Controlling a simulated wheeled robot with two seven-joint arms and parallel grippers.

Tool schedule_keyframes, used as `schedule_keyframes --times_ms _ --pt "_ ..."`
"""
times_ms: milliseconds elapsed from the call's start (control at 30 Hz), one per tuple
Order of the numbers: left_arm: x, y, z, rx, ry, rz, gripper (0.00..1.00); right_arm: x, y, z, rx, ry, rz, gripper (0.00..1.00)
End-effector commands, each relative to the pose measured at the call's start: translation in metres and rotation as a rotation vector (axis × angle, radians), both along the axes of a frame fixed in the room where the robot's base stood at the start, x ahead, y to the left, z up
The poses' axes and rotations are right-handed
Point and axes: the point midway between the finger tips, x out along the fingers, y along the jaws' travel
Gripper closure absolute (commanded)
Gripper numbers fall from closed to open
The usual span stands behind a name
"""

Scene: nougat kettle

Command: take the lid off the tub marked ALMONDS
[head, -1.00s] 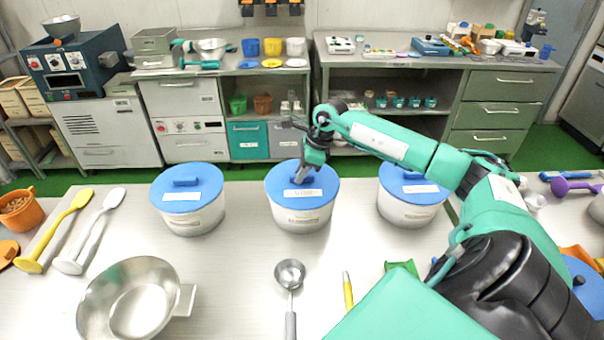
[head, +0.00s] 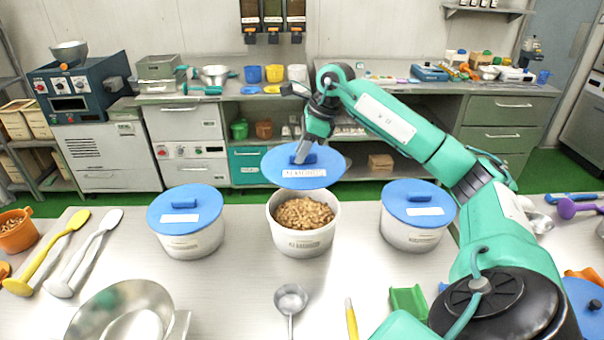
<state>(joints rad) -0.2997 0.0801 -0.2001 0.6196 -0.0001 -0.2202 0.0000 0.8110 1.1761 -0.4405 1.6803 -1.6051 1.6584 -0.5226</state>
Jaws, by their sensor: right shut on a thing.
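The middle white tub (head: 303,239) stands uncovered on the table, with tan nuts (head: 304,212) inside. The small print on its front label is too blurred to read. My right gripper (head: 303,157) is shut on the handle of the blue lid (head: 272,170). It holds the lid in the air just above and behind the tub's rim, apart from it. The lid carries a white label with dark lettering that I cannot read surely. My left gripper is not in view.
Lidded tubs stand to the left (head: 190,240) and right (head: 408,236). In front are a steel bowl (head: 95,318), a steel scoop (head: 290,300), a yellow-handled tool (head: 351,318) and a green scoop (head: 408,300). Table space between the tubs is bare.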

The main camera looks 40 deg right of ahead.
Motion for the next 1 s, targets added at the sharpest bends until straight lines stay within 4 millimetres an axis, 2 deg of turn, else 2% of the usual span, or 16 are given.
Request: schedule_keyframes --times_ms 100,300,567,1000 --pt "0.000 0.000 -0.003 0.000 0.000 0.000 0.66 0.001 0.000 0.022 0.001 -0.005 0.000 1.00" --pt "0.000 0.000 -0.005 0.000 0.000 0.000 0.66 0.000 0.000 0.047 0.001 -0.003 0.001 1.00" --pt "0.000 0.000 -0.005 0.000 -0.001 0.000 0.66 0.000 0.000 0.063 0.001 0.001 0.000 1.00" --pt "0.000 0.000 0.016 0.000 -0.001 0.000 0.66 0.000 0.000 0.087 0.000 0.000 0.000 1.00"
